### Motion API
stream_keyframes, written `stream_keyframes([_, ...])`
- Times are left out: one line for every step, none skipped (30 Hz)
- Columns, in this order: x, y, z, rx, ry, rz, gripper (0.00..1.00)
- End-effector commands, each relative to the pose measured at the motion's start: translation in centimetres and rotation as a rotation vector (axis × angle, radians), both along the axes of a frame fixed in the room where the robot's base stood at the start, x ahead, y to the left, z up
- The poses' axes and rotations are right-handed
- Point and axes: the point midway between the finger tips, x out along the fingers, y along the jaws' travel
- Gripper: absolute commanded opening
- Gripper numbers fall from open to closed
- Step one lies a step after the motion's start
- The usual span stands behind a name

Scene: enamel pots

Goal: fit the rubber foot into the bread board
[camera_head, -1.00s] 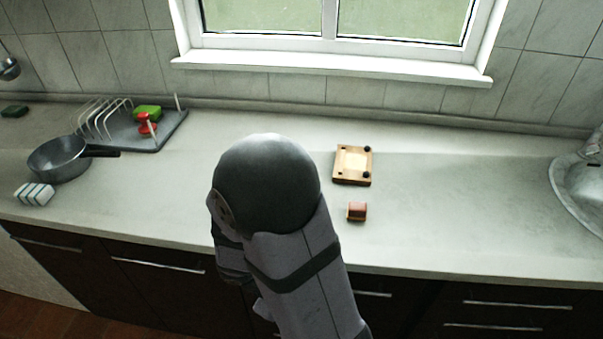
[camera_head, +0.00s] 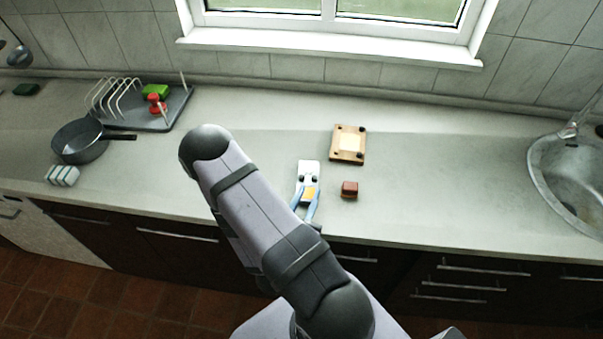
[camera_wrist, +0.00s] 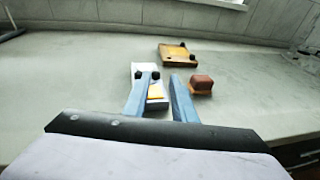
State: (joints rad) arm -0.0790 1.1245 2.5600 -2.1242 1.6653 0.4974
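The bread board (camera_head: 348,143) is a small wooden square with a pale middle and dark feet at its corners. It lies on the counter and also shows in the wrist view (camera_wrist: 171,52). A white plate (camera_head: 309,168) with a yellow patch and two small black pieces (camera_wrist: 155,75) lies nearer, to its left. I cannot tell whether either piece is the loose rubber foot. My gripper (camera_wrist: 161,75) has two blue fingers, spread apart with nothing visibly held. They point toward the white plate; the left finger overlaps it in the wrist view. I cannot tell their height above it.
A red-brown block (camera_head: 349,189) sits just right of the white plate. A grey pan (camera_head: 80,141), a striped white block (camera_head: 62,175) and a rack tray (camera_head: 150,122) stand at left. A sink (camera_head: 575,180) is at right. The counter between board and sink is clear.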

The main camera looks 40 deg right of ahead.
Motion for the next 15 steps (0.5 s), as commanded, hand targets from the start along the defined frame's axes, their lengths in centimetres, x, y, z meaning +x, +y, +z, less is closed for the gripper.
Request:
stream_keyframes([0.4,0.7,-0.2,-0.007,0.018,0.056,0.24])
stream_keyframes([0.7,1.2,-0.4,-0.01,0.022,0.085,0.24])
stream_keyframes([1.0,1.7,-0.6,-0.012,0.027,0.119,0.24])
stream_keyframes([1.2,2.0,-0.7,-0.013,0.03,0.138,0.24])
stream_keyframes([1.3,2.2,-0.8,-0.014,0.03,0.153,0.24])
stream_keyframes([1.5,2.5,-0.9,-0.014,0.031,0.169,0.24])
stream_keyframes([1.5,2.6,-0.9,-0.013,0.032,0.177,0.24])
stream_keyframes([1.6,2.7,-1.0,-0.014,0.032,0.182,0.24])
stream_keyframes([1.6,2.7,-1.0,-0.014,0.032,0.185,0.24])
stream_keyframes([1.6,2.7,-1.0,-0.014,0.032,0.186,0.24])
stream_keyframes([1.7,2.7,-1.1,-0.014,0.031,0.185,0.24])
stream_keyframes([1.8,2.6,-1.1,-0.014,0.03,0.184,0.24])
stream_keyframes([1.9,2.4,-1.2,-0.013,0.03,0.183,0.24])
stream_keyframes([2.0,2.3,-1.3,-0.012,0.031,0.182,0.24])
stream_keyframes([2.2,2.1,-1.4,-0.012,0.029,0.18,0.24])
